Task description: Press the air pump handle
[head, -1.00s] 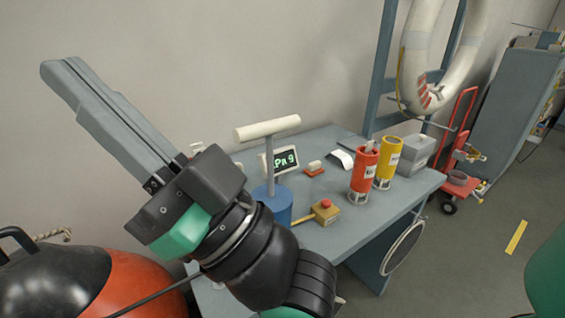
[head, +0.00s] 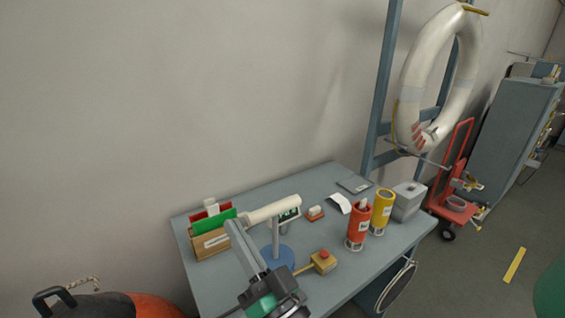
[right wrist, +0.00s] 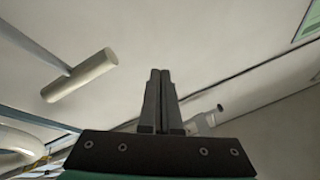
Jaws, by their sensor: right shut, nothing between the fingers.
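The air pump stands on the grey table, with a white T-bar handle (head: 275,208) on a grey rod above a blue cylinder (head: 280,257). The handle is raised well above the cylinder. In the right wrist view the handle (right wrist: 80,78) is to the left of my fingers. My right gripper (head: 232,224) comes up from below in the head view, shut and empty. Its fingertips (right wrist: 160,72) appear near the handle's left end in the head view; I cannot tell whether they touch. My left gripper is not in view.
On the table (head: 330,285) are a wooden box with green and red items (head: 212,240), a yellow box with a red button (head: 323,261), red (head: 358,228) and yellow (head: 382,212) cylinders and a grey box (head: 408,202). A black-and-red rounded object (head: 110,305) is at lower left.

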